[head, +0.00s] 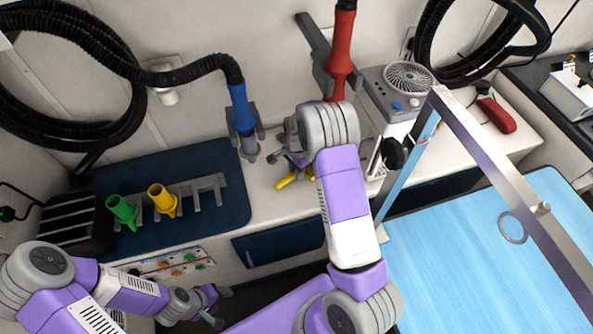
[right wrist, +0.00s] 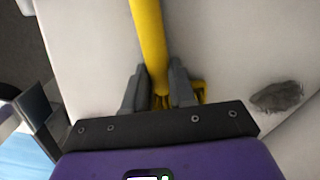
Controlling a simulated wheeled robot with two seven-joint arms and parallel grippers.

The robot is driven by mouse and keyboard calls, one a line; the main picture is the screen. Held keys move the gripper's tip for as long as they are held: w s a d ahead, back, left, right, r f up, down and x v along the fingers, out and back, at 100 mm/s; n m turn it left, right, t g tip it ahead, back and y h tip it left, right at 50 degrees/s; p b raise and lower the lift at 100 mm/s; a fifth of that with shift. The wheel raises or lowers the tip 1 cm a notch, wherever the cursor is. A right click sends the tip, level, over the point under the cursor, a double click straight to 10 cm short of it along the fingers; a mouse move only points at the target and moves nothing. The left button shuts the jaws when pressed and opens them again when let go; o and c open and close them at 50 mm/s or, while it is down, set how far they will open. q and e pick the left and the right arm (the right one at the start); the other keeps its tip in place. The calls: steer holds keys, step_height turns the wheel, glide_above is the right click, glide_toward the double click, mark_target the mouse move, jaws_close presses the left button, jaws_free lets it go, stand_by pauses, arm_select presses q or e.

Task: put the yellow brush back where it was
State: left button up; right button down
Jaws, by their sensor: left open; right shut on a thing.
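The yellow brush (head: 287,180) is partly hidden under my right wrist in the head view, at the white counter. In the right wrist view its yellow handle (right wrist: 149,45) runs up from between the fingers, with more yellow showing behind them. My right gripper (right wrist: 157,88) is shut on the brush; whether the brush touches the counter I cannot tell. My left gripper (head: 215,305) is open and empty, low in front of the counter, away from the brush.
A blue mat (head: 90,185) holds a rack with a green nozzle (head: 122,211) and a yellow nozzle (head: 162,199). Blue (head: 240,107) and red (head: 340,50) hose handles hang behind. A fan unit (head: 396,90) and framed blue table (head: 470,265) stand right. A grey tuft (right wrist: 277,96) lies on the counter.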

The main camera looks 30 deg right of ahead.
steer(key=shift+s+f, duration=0.1)
steer(key=shift+f, duration=0.2)
steer(key=c, duration=0.9)
jaws_free()
steer(key=shift+s+a+f+b, duration=0.1)
steer(key=shift+s+b, duration=0.1)
steer(key=shift+b, duration=0.1)
steer(key=shift+c, duration=0.2)
steer(key=shift+w+r+p, duration=0.2)
steer(key=shift+r+p, duration=0.3)
steer(key=shift+r, duration=0.1)
step_height(320, 180, up, 12)
steer(key=p, duration=0.8)
steer(key=shift+w+d+f+p, duration=0.15)
steer(key=shift+d+p, duration=0.15)
steer(key=shift+p, duration=0.05)
